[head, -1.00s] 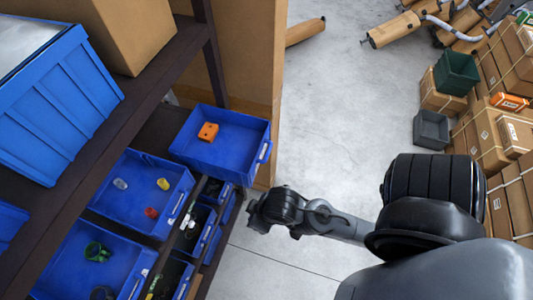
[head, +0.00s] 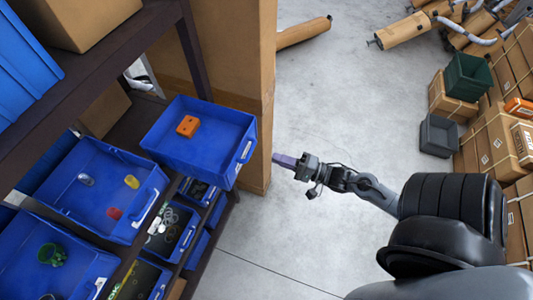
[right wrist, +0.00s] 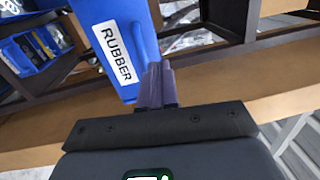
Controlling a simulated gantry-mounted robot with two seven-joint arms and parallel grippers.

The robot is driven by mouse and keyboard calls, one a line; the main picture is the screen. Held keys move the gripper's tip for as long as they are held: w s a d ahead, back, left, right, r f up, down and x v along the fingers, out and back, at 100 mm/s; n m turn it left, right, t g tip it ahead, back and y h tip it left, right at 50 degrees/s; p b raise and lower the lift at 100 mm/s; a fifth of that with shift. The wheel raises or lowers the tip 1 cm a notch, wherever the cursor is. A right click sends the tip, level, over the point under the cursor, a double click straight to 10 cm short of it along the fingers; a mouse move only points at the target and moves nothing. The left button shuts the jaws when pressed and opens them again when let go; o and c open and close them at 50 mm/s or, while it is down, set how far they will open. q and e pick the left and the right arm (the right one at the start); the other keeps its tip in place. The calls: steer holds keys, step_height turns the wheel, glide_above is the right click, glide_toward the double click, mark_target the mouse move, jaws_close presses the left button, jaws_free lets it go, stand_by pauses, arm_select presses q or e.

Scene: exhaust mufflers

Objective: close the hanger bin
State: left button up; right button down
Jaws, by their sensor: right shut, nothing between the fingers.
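The hanger bin is a blue open bin (head: 205,160) pulled out from the rack, jutting past the other bins, with an orange block (head: 187,126) inside. In the right wrist view a blue bin front (right wrist: 117,14) with a white "RUBBER" label (right wrist: 117,53) shows just ahead of the fingers; it looks like the same bin. My right gripper (head: 284,160) is shut and empty, its purple-grey fingers pointing at the bin's front from the right. A small gap shows between them in the head view. The fingers also show in the right wrist view (right wrist: 156,84). My left gripper is out of view.
More blue bins with small parts sit in the rack, one with coloured pieces (head: 92,205) and one with a green piece (head: 28,240). A cardboard-coloured panel (head: 235,60) stands behind the bin. Cartons (head: 490,150) stand at the right; the floor between is clear.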

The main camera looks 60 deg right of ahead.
steer(key=s+d+f+b, duration=0.2)
steer(key=s+d+f, duration=0.1)
steer(key=d+f, duration=0.1)
steer(key=g+p, duration=0.1)
glide_toward(246, 147)
steer(key=shift+h, duration=0.4)
steer(key=w, duration=0.1)
steer(key=w+a, duration=0.1)
steer(key=w, duration=0.3)
steer(key=shift+w+a+r, duration=0.15)
steer(key=shift+a+r, duration=0.05)
steer(key=shift+a, duration=0.15)
steer(key=shift+w+a, duration=0.15)
steer(key=shift+w, duration=0.45)
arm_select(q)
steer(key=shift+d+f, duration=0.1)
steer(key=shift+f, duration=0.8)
arm_select(e)
steer(key=shift+w, duration=0.1)
